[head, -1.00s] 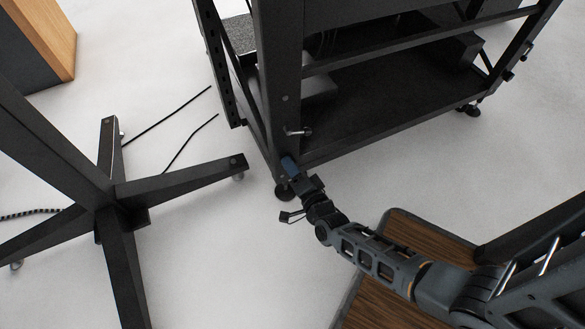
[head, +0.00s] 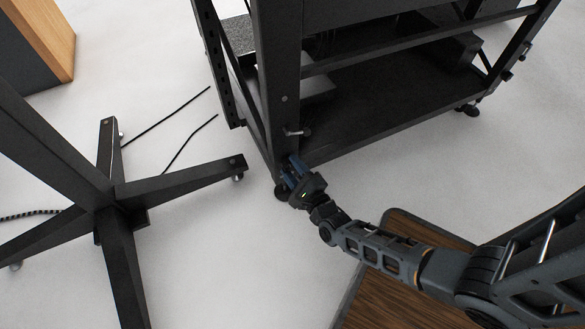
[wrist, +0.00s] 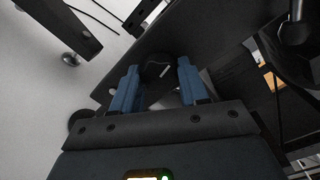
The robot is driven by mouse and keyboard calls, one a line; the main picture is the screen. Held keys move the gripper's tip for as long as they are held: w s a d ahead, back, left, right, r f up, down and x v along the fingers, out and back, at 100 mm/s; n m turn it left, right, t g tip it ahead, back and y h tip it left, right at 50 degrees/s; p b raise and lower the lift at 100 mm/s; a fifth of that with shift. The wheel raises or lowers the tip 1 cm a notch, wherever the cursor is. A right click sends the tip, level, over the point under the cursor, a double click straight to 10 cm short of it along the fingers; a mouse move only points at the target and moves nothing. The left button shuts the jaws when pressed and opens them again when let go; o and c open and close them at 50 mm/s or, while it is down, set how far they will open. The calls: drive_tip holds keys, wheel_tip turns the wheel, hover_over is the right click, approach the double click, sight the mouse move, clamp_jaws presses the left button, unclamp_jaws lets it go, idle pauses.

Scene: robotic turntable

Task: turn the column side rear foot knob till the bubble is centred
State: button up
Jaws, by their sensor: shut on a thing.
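My gripper (head: 293,172) is at the lower corner of the dark metal frame (head: 275,90), low over the floor. In the wrist view its two blue fingers (wrist: 157,68) stand on either side of a dark round knob (wrist: 153,72) with a pale mark on it, and they are shut on it. My gripper and the frame hide the knob in the head view. A dark foot pad (head: 281,193) rests on the floor just beside my gripper. I cannot make out a bubble in either view.
A black stand with spread legs and casters (head: 180,182) is on the left, one leg reaching close to the frame corner. Thin black cables (head: 165,118) lie on the pale floor. A small lever (head: 298,132) sticks out above my gripper. Another foot (head: 468,109) is at the far right.

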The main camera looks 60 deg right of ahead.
drive_tip(key=m, duration=0.5)
drive_tip(key=shift+f+m, duration=0.15)
drive_tip(key=shift+m, duration=0.15)
drive_tip(key=m+h, duration=0.1)
drive_tip(key=m, duration=0.5)
drive_tip(key=shift+s, duration=0.1)
drive_tip(key=shift+f+m, duration=0.1)
drive_tip(key=shift+m, duration=0.2)
drive_tip(key=o, duration=1.1)
drive_tip(key=shift+c, duration=0.2)
drive_tip(key=p+v, duration=0.1)
drive_tip(key=v, duration=0.6)
drive_tip(key=shift+s+p, duration=0.3)
drive_tip(key=shift+s, duration=0.05)
drive_tip(key=shift+a+f, duration=0.1)
